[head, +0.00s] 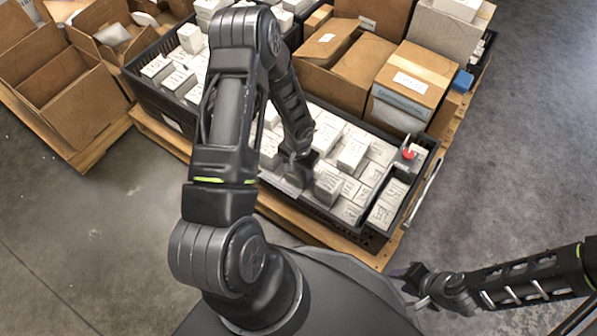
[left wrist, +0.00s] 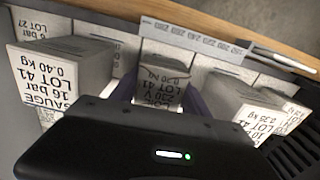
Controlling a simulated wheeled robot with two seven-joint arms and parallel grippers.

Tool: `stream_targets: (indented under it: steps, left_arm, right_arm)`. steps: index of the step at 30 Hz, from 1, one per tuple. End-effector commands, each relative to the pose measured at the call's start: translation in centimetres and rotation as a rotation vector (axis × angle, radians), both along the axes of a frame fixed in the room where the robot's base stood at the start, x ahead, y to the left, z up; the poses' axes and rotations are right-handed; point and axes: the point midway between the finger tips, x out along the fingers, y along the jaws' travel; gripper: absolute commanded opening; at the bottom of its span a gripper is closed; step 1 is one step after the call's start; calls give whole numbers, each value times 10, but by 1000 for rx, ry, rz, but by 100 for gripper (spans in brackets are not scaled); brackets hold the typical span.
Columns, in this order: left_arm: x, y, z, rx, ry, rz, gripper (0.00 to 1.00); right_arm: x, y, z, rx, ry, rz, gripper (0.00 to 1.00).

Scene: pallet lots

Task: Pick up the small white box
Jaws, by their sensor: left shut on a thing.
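My left gripper (head: 297,174) reaches down into a black crate of white boxes in the head view. In the left wrist view it is shut on a small white box (left wrist: 163,82), printed with LOT 41 and 230 V, which stands between its fingers. The gripper's dark body hides the lower part of this box, and in the head view the arm and gripper largely hide it. I cannot tell whether it is clear of the crate floor. My right gripper (head: 425,288) is at the lower right, away from the crate; its finger gap is unclear.
The black crate (head: 345,229) sits on a wooden pallet (head: 330,238). Larger white boxes stand close on both sides, one at left (left wrist: 62,62) and one at right (left wrist: 232,97). An open cardboard box (head: 68,95) is at the left. A red object (head: 408,153) lies near the crate's right end.

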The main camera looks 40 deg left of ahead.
Motion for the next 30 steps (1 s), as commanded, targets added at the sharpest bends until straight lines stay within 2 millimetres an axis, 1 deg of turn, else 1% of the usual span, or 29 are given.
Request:
stream_targets:
  steps: [5, 12, 16, 20, 30]
  left_arm:
    - [2, 0, 24, 0, -4, -1, 5]
    - [1, 0, 72, 0, -4, 0, 5]
    - [1, 0, 90, 1, -3, -1, 5]
    - [0, 0, 98, 0, 0, 0, 5]
    - [0, 0, 98, 0, 0, -1, 5]
  right_arm:
    - [-1, 0, 12, 1, 4, 3, 36]
    - [-5, 0, 33, 3, 13, 7, 36]
    - [-7, 1, 39, 6, 16, 12, 36]
    - [-8, 2, 40, 7, 19, 14, 36]
    - [-8, 2, 40, 7, 19, 14, 36]
